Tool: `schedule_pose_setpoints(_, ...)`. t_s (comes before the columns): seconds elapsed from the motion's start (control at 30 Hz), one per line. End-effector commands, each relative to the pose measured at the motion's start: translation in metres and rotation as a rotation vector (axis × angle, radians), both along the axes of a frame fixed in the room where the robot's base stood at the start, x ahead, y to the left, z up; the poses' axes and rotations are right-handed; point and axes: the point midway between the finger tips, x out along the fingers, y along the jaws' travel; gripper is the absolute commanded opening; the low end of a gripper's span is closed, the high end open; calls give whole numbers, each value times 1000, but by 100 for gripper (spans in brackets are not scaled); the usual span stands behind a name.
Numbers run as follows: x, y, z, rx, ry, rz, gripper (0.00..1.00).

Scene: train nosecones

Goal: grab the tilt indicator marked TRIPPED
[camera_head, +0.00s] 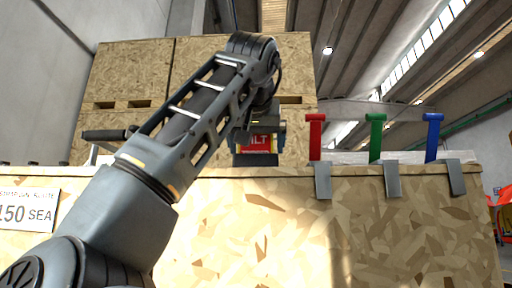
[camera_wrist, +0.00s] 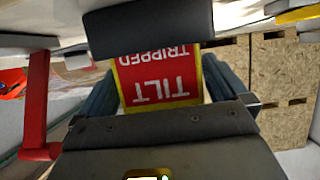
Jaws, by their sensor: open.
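The tilt indicator (camera_wrist: 158,78) is a red panel with a yellow border; in the wrist view its lettering reads TILT and TRIPPED, upside down. In the head view the indicator (camera_head: 256,143) stands on top of the wooden crate, partly covered by my gripper (camera_head: 257,125), which is above and around it. In the wrist view my gripper (camera_wrist: 150,70) is open, with dark fingers crossing above and below the panel. The panel shows between them. I cannot tell whether either finger touches it.
Red (camera_head: 315,138), green (camera_head: 376,138) and blue (camera_head: 433,138) T-shaped posts stand right of the indicator along the crate's top edge (camera_head: 300,172). Metal clips (camera_head: 392,180) hang over the front. Tall wooden crates (camera_head: 130,75) stand behind. A lettered label (camera_head: 28,211) is on the left front.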

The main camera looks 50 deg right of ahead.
Motion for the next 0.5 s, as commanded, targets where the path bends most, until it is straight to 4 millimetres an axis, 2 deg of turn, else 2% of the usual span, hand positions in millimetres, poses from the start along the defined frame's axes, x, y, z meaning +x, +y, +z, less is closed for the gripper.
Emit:
schedule_pose_setpoints(0.13, 8, -10, -5, -1, 1, 1, 100)
schedule_pose_setpoints(0.37, 9, -11, -7, -1, 0, 0, 100)
schedule_pose_setpoints(0.5, 9, -11, -6, -1, 0, 0, 89)
